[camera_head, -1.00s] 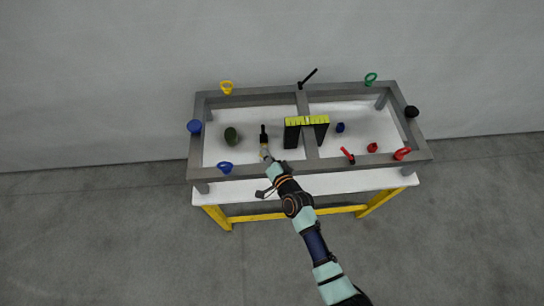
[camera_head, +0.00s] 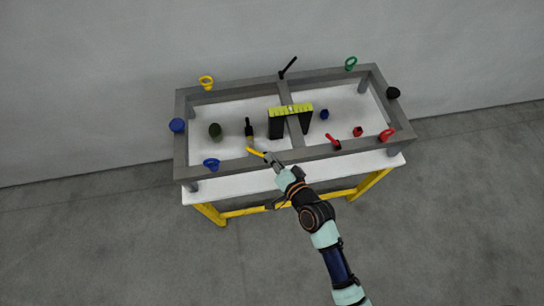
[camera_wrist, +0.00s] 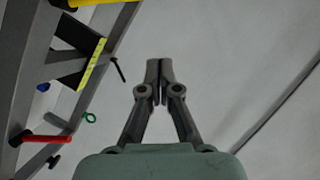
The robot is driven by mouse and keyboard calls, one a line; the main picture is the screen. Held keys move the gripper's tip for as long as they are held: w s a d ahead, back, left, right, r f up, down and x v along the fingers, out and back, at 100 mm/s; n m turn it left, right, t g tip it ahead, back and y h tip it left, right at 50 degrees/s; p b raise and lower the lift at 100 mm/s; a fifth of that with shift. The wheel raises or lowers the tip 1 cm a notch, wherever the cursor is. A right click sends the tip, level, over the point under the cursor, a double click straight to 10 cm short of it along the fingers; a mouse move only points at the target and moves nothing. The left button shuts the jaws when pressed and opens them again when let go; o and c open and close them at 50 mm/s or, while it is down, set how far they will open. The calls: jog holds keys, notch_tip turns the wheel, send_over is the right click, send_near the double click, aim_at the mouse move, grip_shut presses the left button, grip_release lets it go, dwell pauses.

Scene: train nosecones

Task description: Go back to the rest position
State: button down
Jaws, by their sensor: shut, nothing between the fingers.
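My gripper (camera_head: 268,157) is at the front rail of the grey frame (camera_head: 235,163) in the head view, empty, with its fingers together. In the wrist view its closed fingertips (camera_wrist: 159,70) point up the picture against plain grey, with nothing between them. A yellow bar (camera_head: 256,152) lies just left of the gripper in the head view; I cannot tell whether they touch. A yellow bar end (camera_wrist: 92,2) also shows at the top left of the wrist view, clear of the fingers.
The frame stands on a white table (camera_head: 230,188) with yellow legs. A black block with a yellow-marked top (camera_head: 291,111) stands at the middle bar. Blue (camera_head: 177,126), yellow (camera_head: 207,82), green (camera_head: 351,63) and red (camera_head: 387,134) parts sit around the frame. Floor in front is clear.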

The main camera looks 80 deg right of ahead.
dwell(0.4)
jog(key=w+a+r+n+t+y+p, duration=0.25)
jog(key=w+a+r+n+y, duration=0.35)
jog(key=w+a+r+n, duration=0.7)
jog(key=w+a+r+n+y+p, duration=0.1)
jog(key=a+r, duration=0.4)
jog(key=a, duration=0.5)
jog(key=w+a+r+n+y+p, duration=0.1)
jog(key=a+r+n+y, duration=0.2)
jog(key=a+r+n, duration=0.3)
jog(key=a, duration=0.5)
jog(key=shift+a+g+y, duration=0.3)
jog(key=shift+g, duration=0.05)
jog(key=c, duration=1.9)
grip_release()
